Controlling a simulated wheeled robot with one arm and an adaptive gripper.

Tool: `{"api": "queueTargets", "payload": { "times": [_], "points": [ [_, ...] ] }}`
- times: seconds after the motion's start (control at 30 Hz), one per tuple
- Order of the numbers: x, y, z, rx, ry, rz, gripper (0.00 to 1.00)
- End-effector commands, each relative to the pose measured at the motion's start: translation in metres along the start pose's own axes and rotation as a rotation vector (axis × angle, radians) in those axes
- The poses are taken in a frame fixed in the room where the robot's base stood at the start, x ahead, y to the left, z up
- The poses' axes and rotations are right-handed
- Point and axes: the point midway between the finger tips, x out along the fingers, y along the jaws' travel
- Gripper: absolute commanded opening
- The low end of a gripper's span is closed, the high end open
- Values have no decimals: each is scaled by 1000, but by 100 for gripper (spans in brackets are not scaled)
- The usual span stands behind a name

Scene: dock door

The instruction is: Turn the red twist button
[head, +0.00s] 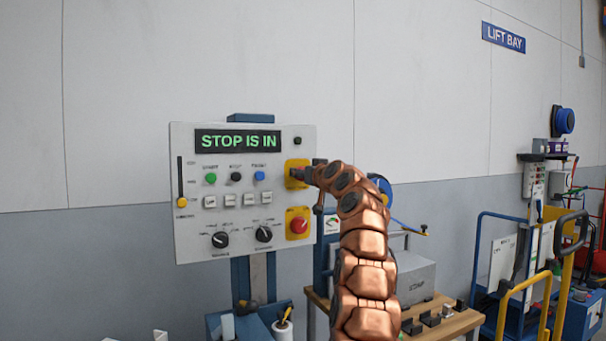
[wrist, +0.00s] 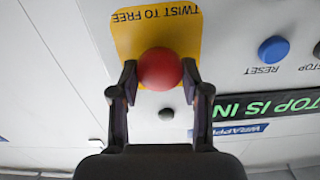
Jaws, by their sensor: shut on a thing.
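The red twist button (wrist: 159,68) is a round red knob on a yellow plate (wrist: 123,42) lettered "TWIST TO FREE", seen upside down in the wrist view. My gripper (wrist: 159,76) has one finger on each side of the knob and is shut on it. In the head view my gripper (head: 305,174) covers most of the knob at the panel's upper right, and part of the yellow plate (head: 290,181) shows. The panel's display (head: 238,141) reads "STOP IS IN" in green letters.
A second red button (head: 299,225) on a yellow plate sits just below. The panel (head: 190,240) also has a blue button (head: 259,176), black knobs (head: 220,240) and a slider (head: 181,196). A wooden bench (head: 455,325) and a yellow-handled trolley (head: 505,310) stand to the right.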

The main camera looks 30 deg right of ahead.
Motion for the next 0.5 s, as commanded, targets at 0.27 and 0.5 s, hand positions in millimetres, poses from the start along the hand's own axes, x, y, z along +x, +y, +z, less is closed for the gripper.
{"api": "queueTargets", "payload": {
  "times": [0.27,0.5],
  "points": [
    [0,-2,-3,168,-1,-3,12],
    [0,0,-2,359,-3,-3,12]
  ]
}}
